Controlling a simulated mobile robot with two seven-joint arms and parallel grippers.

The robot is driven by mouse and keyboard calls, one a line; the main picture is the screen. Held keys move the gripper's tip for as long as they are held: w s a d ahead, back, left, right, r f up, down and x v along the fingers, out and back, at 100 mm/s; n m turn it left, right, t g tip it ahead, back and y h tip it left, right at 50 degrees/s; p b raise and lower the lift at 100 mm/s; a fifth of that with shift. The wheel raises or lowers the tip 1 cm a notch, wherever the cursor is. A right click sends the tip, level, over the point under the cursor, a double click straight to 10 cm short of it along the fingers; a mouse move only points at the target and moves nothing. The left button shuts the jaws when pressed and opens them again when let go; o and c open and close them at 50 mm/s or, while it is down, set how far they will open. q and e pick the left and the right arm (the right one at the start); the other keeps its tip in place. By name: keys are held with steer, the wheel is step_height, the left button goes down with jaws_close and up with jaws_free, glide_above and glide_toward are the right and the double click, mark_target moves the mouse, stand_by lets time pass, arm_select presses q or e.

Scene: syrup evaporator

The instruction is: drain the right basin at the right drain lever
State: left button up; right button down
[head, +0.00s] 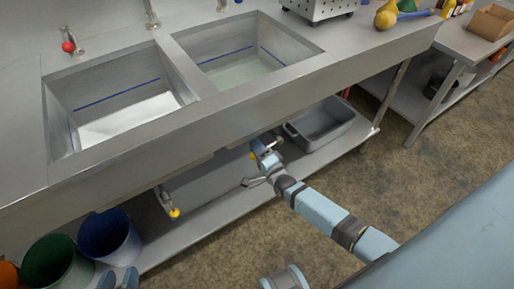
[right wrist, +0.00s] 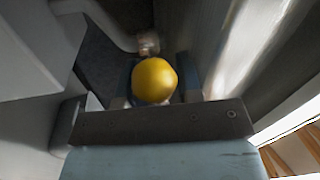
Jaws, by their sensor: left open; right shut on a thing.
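The right basin (head: 292,36) holds pale greenish liquid below a blue line. The right drain lever (head: 253,155) is under it, below the sink's front edge, with its yellow knob partly hidden by my gripper. My right gripper (head: 264,149) is shut on this knob. In the right wrist view the yellow knob (right wrist: 152,82) sits between the fingers, with a metal pipe behind it. My left gripper (head: 118,278) is open and empty at the bottom left, near the blue bin.
The left basin (head: 88,118) has its own yellow-knobbed lever (head: 173,211). A grey tub (head: 345,135) stands on the lower shelf. Green (head: 50,268) and blue (head: 108,242) bins stand at the lower left. A side table (head: 468,42) is at the right, with clear floor before it.

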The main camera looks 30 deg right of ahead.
steer(key=shift+r, duration=0.1)
stand_by(0.4)
steer(key=c, duration=0.8)
jaws_free()
steer(key=shift+a, duration=0.1)
steer(key=p+v, duration=0.2)
steer(key=v, duration=1.1)
steer(key=shift+s, duration=0.4)
